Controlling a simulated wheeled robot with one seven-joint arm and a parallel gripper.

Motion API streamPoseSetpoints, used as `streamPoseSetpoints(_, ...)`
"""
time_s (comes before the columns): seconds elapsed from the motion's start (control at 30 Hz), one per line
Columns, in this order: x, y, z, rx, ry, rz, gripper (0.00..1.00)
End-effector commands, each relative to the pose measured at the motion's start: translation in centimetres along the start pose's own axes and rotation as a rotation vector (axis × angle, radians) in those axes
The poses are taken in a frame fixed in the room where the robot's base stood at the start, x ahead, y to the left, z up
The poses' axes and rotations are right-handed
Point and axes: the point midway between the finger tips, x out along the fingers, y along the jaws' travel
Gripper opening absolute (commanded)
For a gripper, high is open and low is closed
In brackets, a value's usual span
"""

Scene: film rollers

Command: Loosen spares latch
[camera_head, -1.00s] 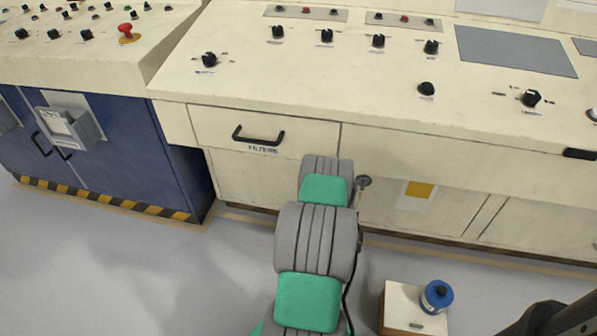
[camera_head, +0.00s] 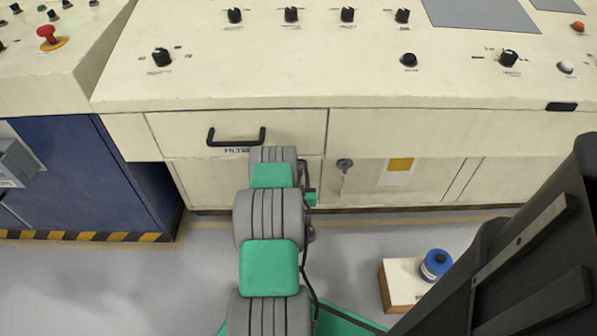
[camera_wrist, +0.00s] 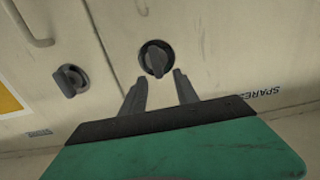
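In the wrist view, a dark round latch (camera_wrist: 157,58) with a raised grip sits on the cream cabinet front. An upside-down label reading "SPARES" (camera_wrist: 262,91) is to its right. My gripper (camera_wrist: 158,80) is open and empty, with its two fingers pointing at this latch, just short of it or beside its lower edge; I cannot tell whether they touch it. A second grey latch (camera_wrist: 70,79) is to the left and shows in the head view (camera_head: 344,165). In the head view my arm hides the first latch and the gripper.
A black drawer handle (camera_head: 236,138) and the console's overhanging edge (camera_head: 350,102) are above my arm. A small box (camera_head: 403,281) with a blue-topped canister (camera_head: 435,264) stands on the floor at right. A blue cabinet (camera_head: 75,170) stands at left.

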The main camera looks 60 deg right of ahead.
Motion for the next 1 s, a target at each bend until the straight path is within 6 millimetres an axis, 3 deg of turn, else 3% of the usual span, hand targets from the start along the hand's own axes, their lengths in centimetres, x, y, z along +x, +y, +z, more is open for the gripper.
streamPoseSetpoints(0.3, 1.7, 0.1, 0.1, 0.001, -0.002, 0.003, 0.36)
streamPoseSetpoints(0.67, 1.9, 0.1, 0.0, 0.000, -0.001, 0.003, 0.36)
streamPoseSetpoints(1.0, 2.0, 0.1, 0.0, 0.000, 0.000, 0.003, 0.09)
